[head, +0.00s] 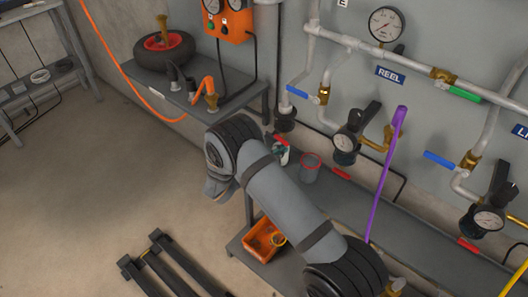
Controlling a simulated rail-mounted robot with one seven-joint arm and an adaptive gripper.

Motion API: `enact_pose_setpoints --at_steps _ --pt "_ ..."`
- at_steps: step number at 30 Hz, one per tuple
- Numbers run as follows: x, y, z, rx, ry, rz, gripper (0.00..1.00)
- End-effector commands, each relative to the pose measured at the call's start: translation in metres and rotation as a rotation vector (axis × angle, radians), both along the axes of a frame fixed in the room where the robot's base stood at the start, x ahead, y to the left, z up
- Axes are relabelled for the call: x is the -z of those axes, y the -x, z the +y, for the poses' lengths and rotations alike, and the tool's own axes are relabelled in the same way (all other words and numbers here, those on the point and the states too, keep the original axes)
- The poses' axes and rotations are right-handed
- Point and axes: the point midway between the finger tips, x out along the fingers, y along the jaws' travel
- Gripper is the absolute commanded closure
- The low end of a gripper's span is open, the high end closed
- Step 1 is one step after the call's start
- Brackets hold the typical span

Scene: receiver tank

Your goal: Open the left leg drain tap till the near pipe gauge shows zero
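A red lever (281,140) sits low on the wall at the left pipe drop, just above the shelf and close to my arm. Other red levers show at the middle (341,173) and right (468,245). I cannot tell for sure which is the left leg drain tap. A round white pipe gauge (386,25) sits on the upper pipe; its reading is too small to tell. Smaller gauges hang at the middle drop (345,143) and right drop (488,220). My arm crosses the centre, bent, with its far end pointing down; my gripper is not visible.
A blue lever (297,92) and a green lever (463,93) are on the pipes. A purple hose (385,175) hangs in front of the wall.

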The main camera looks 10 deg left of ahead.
Motion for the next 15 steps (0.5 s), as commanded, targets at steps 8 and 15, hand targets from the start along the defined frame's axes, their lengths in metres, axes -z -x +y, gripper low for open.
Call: enact_pose_setpoints --at_steps 8,15 --pt "-0.004 -0.003 -0.015 0.021 0.005 0.002 1.00" --pt "-0.005 -0.003 -0.017 0.023 0.005 0.001 1.00"
